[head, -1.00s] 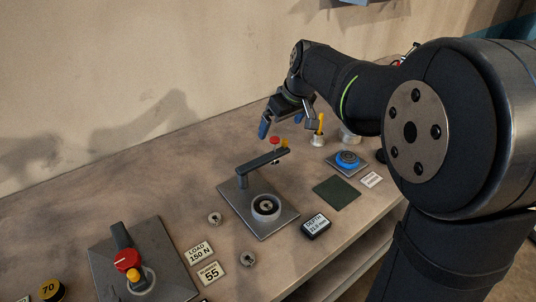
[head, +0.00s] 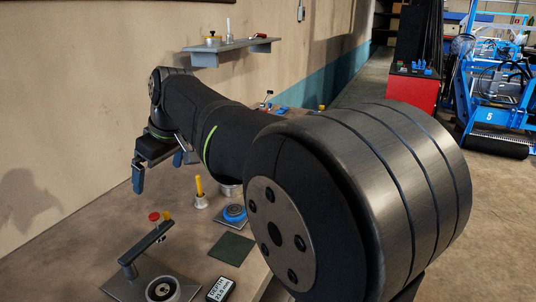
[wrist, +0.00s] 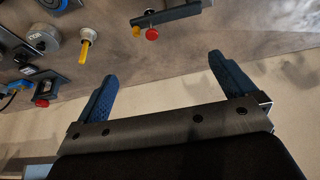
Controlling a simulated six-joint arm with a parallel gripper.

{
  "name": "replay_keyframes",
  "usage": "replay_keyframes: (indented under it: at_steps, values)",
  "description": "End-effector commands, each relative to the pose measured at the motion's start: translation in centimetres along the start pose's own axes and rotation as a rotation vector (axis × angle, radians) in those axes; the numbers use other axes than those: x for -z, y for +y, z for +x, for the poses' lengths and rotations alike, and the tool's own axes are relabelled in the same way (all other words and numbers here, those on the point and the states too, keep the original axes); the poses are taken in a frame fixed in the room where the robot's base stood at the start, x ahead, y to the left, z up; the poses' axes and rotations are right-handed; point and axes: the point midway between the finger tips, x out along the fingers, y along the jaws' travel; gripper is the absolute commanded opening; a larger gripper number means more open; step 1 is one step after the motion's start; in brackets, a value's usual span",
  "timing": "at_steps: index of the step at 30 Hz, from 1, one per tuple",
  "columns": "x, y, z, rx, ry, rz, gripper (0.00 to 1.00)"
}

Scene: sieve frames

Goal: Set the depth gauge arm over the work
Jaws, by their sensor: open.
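The depth gauge arm (head: 146,243) is a dark bar on a post at the edge of a grey base plate (head: 124,290). Its free end carries a red knob (head: 154,216) and a yellow tip (head: 167,216). The bar points away from the ring-shaped work (head: 162,289) and is not over it. My gripper (head: 158,176) is open and empty, above and behind the knob in the head view. In the wrist view the bar (wrist: 172,15) and knob (wrist: 152,34) lie beyond the open blue fingers (wrist: 165,85), apart from them.
A depth readout (head: 221,289) stands right of the base plate. A green mat (head: 232,248), a blue dial (head: 234,213) and a yellow-handled tool (head: 200,193) are further back. A wall shelf (head: 230,46) hangs above the bench. My arm covers part of the bench.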

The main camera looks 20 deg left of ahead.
Motion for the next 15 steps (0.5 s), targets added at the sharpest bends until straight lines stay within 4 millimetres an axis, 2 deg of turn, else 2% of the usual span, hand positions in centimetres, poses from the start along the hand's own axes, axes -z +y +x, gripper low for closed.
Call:
replay_keyframes:
  at_steps: [2,11,15]
  values:
    - [0.01,0.0,0.02,0.0,0.0,0.0,1.0]
    - [0.01,-0.01,0.05,0.0,0.0,0.0,0.43]
    - [0.54,0.33,0.31,0.003,-0.016,0.027,0.41]
